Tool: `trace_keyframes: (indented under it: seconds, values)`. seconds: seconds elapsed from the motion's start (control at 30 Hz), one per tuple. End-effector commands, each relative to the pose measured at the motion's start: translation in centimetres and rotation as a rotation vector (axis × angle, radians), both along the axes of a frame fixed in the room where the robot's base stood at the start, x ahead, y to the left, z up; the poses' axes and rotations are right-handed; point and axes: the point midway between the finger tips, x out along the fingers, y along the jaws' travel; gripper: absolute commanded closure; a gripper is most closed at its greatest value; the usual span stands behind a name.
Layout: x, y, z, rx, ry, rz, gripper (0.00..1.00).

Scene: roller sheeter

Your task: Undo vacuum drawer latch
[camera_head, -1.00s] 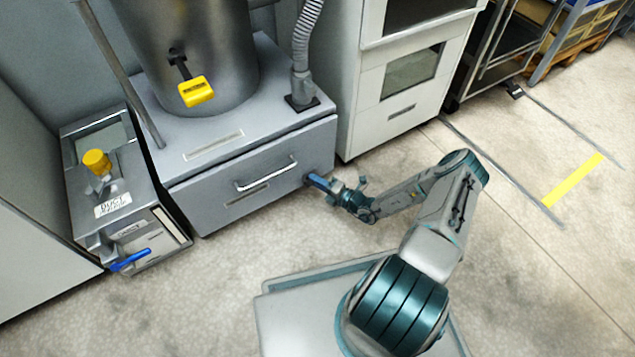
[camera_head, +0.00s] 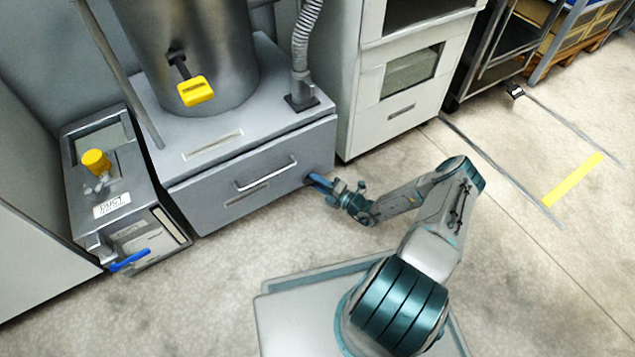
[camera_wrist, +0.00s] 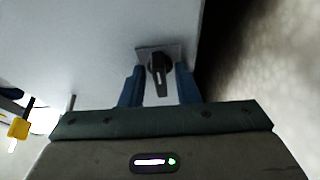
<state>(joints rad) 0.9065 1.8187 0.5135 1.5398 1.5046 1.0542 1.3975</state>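The grey vacuum drawer (camera_head: 218,205) is shut under the steel drum, with a bar handle (camera_head: 265,174) across its front. Its latch (camera_wrist: 159,75), a dark turn lever on a small square plate, shows in the wrist view. The lever points towards my gripper's palm in that picture. My gripper (camera_head: 318,181) is at the right end of the drawer front. In the wrist view its two blue fingers (camera_wrist: 159,88) stand open on either side of the lever, with gaps visible. In the head view the gripper hides the latch.
A dust box (camera_head: 125,185) with a blue lever is at the left. A white cabinet (camera_head: 400,90) stands to the right.

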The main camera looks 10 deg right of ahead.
Motion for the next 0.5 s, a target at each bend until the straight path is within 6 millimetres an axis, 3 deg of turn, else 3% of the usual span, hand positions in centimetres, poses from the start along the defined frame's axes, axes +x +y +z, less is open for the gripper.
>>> trace_keyframes:
  seconds: [0.33, 0.5]
  values:
    - [-0.2, -0.2, 0.0, -0.001, -0.001, -0.001, 0.66]
    - [-1.7, -1.5, 0.3, -0.001, 0.000, -0.002, 0.66]
